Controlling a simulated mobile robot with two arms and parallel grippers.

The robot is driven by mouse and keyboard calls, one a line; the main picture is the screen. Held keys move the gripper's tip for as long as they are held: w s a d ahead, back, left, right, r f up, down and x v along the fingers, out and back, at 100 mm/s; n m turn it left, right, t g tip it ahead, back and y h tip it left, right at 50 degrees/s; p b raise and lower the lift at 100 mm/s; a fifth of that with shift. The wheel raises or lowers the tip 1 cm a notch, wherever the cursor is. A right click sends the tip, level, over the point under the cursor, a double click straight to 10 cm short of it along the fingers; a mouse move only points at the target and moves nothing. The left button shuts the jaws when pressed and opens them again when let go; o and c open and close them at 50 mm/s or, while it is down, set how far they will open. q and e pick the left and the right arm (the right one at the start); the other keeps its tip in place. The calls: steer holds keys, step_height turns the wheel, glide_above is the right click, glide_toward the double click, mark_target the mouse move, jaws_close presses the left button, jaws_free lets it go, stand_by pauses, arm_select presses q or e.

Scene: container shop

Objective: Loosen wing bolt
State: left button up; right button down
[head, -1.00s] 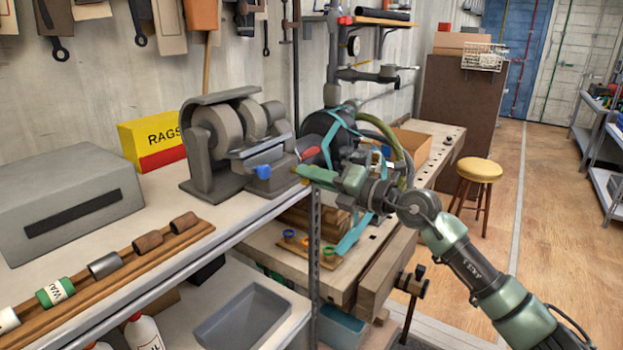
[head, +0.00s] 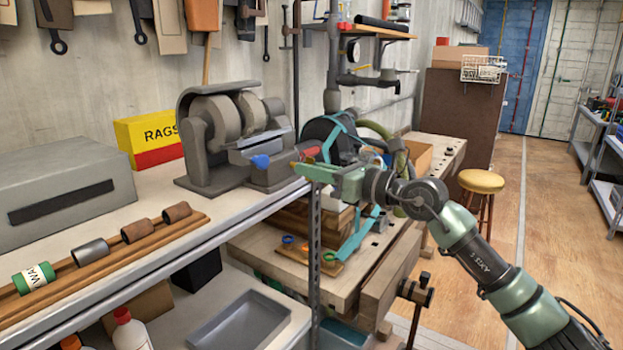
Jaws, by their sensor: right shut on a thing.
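A grey bench grinder (head: 205,135) stands at the back of the shelf top. A blue wing-shaped knob (head: 260,161) sits on the front of its tool rest, clear of my jaws. My right gripper (head: 303,166) reaches in from the right, with its jaws at the right end of the grinder's rest. It is shut on what looks like a red wing bolt (head: 311,151), of which only a small part shows. The green jaws hide the rest and the exact contact. My left gripper is out of view.
A wooden rack (head: 110,258) with cylinders lies in front. A workbench (head: 345,275) is below my right arm. A stool (head: 482,182) stands on open floor.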

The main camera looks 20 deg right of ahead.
steer(key=shift+f+n+b, duration=0.15)
steer(key=shift+n+b, duration=0.15)
steer(key=shift+n, duration=0.2)
steer(key=c, duration=1.6)
jaws_free()
steer(key=b+v, duration=0.2)
steer(key=v, duration=0.5)
steer(key=shift+s+d+b, duration=0.25)
steer(key=shift+s+b, duration=0.05)
steer(key=shift+s, duration=0.05)
